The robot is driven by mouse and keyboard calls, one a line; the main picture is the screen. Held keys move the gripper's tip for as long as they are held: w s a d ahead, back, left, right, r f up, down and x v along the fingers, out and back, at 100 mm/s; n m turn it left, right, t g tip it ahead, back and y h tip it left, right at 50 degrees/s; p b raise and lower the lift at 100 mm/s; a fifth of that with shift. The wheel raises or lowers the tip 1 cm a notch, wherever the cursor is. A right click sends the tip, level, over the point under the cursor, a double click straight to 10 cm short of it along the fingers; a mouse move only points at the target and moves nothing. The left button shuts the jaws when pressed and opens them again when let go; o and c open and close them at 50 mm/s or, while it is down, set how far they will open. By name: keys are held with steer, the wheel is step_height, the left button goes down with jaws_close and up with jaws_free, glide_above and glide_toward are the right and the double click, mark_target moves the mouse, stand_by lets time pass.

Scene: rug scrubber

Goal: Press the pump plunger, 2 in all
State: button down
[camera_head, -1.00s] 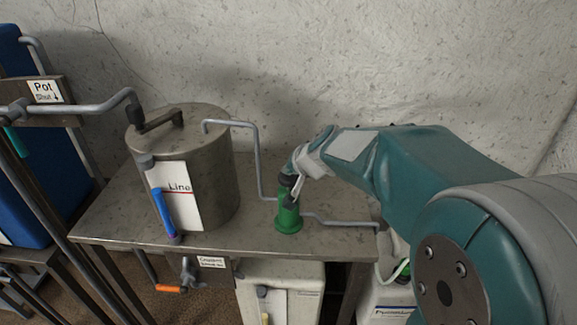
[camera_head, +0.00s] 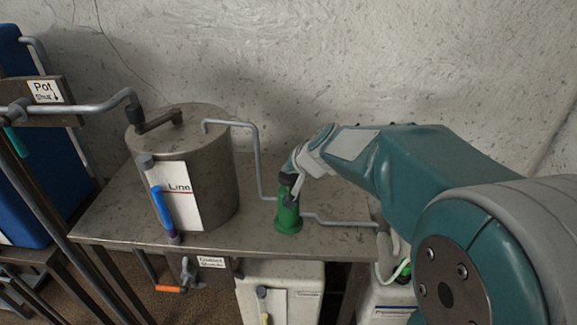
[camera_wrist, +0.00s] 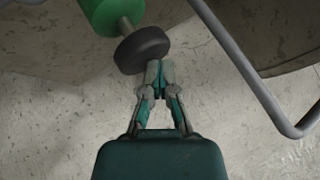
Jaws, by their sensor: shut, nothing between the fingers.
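The pump is a green cylinder (camera_head: 288,216) standing upright on the metal table, with a wider foot. Its plunger has a dark round knob (camera_wrist: 142,50) on a short metal rod (camera_wrist: 125,26). In the wrist view, a length of rod shows between the green body (camera_wrist: 100,12) and the knob. My gripper (camera_wrist: 159,72) is shut and empty, its fingertips at the knob's edge. I cannot tell whether they touch it. In the head view my gripper (camera_head: 293,190) is at the pump's top and partly hides the knob.
A steel pot (camera_head: 215,165) with a blue-handled gauge and a "Line" label stands left on the table (camera_head: 255,235). A thin grey pipe (camera_head: 258,165) runs from the pot behind the pump. White containers (camera_head: 283,285) are below. The speckled wall is behind.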

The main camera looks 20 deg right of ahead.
mark_target(289, 176)
steer(key=shift+r, duration=1.9)
steer(key=shift+r, duration=2.5)
steer(key=shift+s, duration=0.1)
steer(key=s+f+n+g+h, duration=0.1)
steer(key=s+f, duration=0.3)
steer(key=s, duration=0.9)
steer(key=s+f+n+g+h, duration=0.1)
steer(key=s+f+n+g, duration=0.1)
steer(key=s, duration=1.2)
steer(key=shift+f+n+h, duration=0.4)
steer(key=shift+f+n, duration=0.45)
steer(key=shift+n, duration=0.35)
steer(key=shift+w, duration=0.1)
